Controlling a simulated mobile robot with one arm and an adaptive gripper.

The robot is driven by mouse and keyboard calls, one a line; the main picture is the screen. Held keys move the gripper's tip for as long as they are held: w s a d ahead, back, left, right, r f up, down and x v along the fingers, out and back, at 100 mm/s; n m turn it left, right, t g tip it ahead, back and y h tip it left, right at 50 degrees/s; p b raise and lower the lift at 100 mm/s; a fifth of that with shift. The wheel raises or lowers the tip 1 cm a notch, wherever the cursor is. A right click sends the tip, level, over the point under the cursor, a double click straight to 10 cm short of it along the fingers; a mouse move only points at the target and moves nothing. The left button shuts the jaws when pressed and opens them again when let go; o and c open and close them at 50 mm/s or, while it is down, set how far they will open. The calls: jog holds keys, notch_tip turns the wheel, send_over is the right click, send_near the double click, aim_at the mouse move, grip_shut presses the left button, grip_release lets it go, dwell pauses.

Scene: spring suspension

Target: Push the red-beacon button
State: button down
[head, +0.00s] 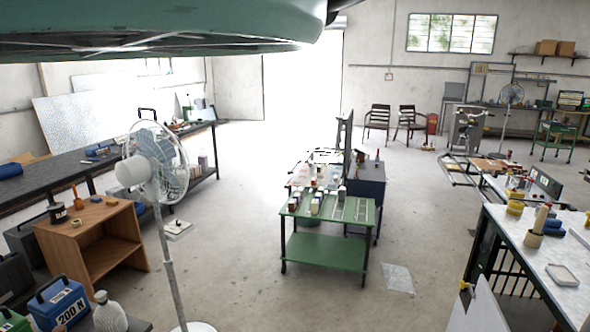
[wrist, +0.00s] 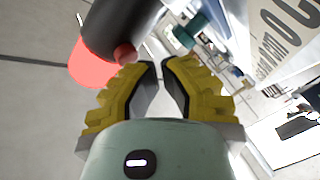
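In the wrist view a black cylinder (wrist: 118,28) with a larger translucent red part (wrist: 88,68) behind it lies at the upper left. A small red round knob (wrist: 125,54) sticks out at the cylinder's lower end. It looks like the red-beacon button. My gripper (wrist: 159,66) has two ribbed yellow fingers with dark inner pads. They are apart, with nothing between them. The left fingertip appears just right of and below the red knob; I cannot tell whether they touch. In the head view I cannot pick out the gripper or the button for certain.
A green table (head: 325,252) with small items stands mid-room, a dark blue cabinet (head: 366,186) behind it. A standing fan (head: 157,170) and wooden shelf (head: 95,240) are left; a workbench (head: 520,245) is right. Open floor lies between. A lettered white panel (wrist: 285,40) fills the wrist view's upper right.

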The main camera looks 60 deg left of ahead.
jog(key=shift+w+d+b, duration=0.3)
jog(key=shift+b, duration=0.1)
jog(key=shift+d, duration=0.1)
dwell(0.4)
jog(key=shift+s+a+p, duration=0.3)
jog(key=shift+a, duration=0.15)
jog(key=shift+s+a+r+p, duration=0.1)
jog(key=shift+s+a+p, duration=0.5)
jog(key=shift+a, duration=0.1)
jog(key=s+a, duration=0.1)
jog(key=s+a+p, duration=0.1)
jog(key=a, duration=0.1)
jog(key=shift+s+a, duration=0.1)
jog(key=shift+s, duration=0.2)
